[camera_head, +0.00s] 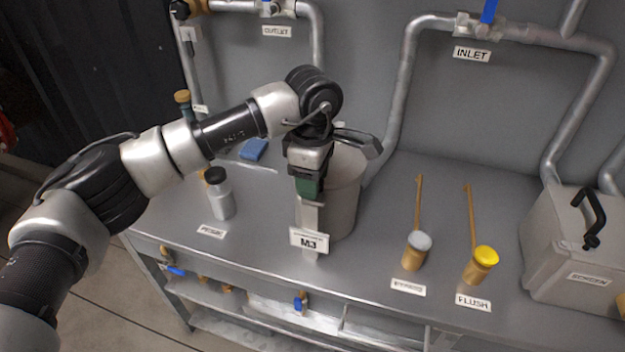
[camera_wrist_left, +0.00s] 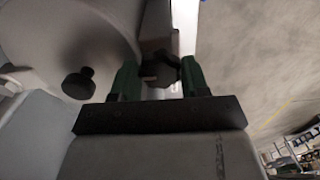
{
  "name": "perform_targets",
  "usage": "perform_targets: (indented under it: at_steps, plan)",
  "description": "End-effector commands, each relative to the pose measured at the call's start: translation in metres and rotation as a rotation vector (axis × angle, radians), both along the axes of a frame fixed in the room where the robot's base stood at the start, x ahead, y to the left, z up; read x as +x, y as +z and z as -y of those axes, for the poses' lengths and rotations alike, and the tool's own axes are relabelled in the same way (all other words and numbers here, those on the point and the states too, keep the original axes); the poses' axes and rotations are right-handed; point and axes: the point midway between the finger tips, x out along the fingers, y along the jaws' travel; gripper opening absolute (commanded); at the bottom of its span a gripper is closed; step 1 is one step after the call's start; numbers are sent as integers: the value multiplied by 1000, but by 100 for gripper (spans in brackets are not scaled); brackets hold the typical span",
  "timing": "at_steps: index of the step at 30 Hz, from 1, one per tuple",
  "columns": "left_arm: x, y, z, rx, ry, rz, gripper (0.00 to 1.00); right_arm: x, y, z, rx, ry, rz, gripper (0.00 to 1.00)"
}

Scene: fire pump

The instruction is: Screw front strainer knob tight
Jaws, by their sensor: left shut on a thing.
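The grey round strainer pot (camera_head: 345,205) stands on the bench behind my left gripper (camera_head: 308,188). The gripper points down at the pot's front side, and its green fingers are shut. In the left wrist view a black lobed knob (camera_wrist_left: 160,68) sits between the fingers of the left gripper (camera_wrist_left: 158,82), which are shut on it. A second black knob (camera_wrist_left: 78,83) shows to the left, beside the pale round strainer lid (camera_wrist_left: 60,35). In the head view the gripper hides the held knob. My right gripper is not in view.
Brass valves with grey (camera_head: 417,248) and yellow (camera_head: 482,262) caps and a screen box (camera_head: 575,250) stand right.

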Motion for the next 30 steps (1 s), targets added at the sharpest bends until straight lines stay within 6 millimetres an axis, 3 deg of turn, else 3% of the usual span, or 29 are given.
perform_targets:
  at_steps: [1,2,7,17,20,30]
  plan:
    - [0,1,0,0,-2,1,22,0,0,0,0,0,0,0]
    - [0,1,0,0,-2,1,47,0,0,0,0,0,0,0]
    - [0,1,0,0,0,1,71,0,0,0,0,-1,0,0]
    - [0,5,0,-1,0,2,71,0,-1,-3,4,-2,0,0]
    - [1,17,0,-2,0,5,71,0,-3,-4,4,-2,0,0]
    - [1,83,0,0,1,4,71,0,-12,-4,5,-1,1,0]
